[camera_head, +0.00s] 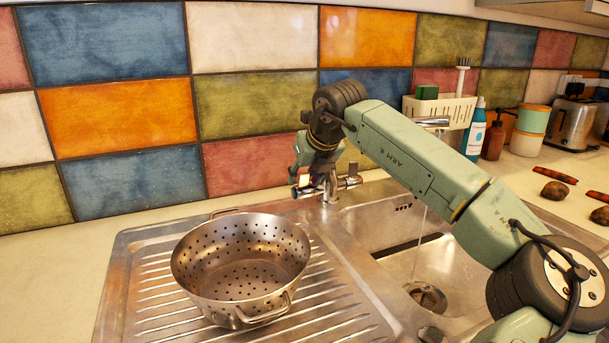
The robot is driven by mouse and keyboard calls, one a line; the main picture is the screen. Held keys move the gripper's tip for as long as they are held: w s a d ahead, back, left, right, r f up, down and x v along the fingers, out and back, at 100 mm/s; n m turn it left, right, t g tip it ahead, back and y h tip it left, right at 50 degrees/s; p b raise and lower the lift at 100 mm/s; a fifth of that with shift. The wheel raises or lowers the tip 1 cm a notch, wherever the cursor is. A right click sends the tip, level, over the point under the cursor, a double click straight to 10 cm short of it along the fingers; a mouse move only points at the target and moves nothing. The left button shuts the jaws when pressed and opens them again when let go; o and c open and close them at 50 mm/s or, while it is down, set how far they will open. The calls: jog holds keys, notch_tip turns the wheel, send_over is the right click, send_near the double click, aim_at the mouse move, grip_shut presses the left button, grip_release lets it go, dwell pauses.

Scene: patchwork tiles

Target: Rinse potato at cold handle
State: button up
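The metal tap (330,190) stands behind the sink, with one handle (350,181) visible on its right side. My gripper (304,186) points down at the tap's left side, where a handle would be hidden behind it. Its fingers are too small and covered to tell whether they are open or touching the tap. A thin stream of water (418,245) falls from the spout (432,122) into the sink basin (460,262). A small dark rounded thing (431,334), possibly a potato, shows at the basin's near edge. A brown potato (555,194) lies on the right counter.
A metal colander (241,268) stands on the drainboard (150,290). Another potato (601,215) and carrots (555,175) lie on the right counter. A white caddy (440,108), bottles (474,130) and a toaster (571,122) stand along the wall. The left counter is clear.

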jog(key=shift+o, duration=0.2)
jog(key=v, duration=1.2)
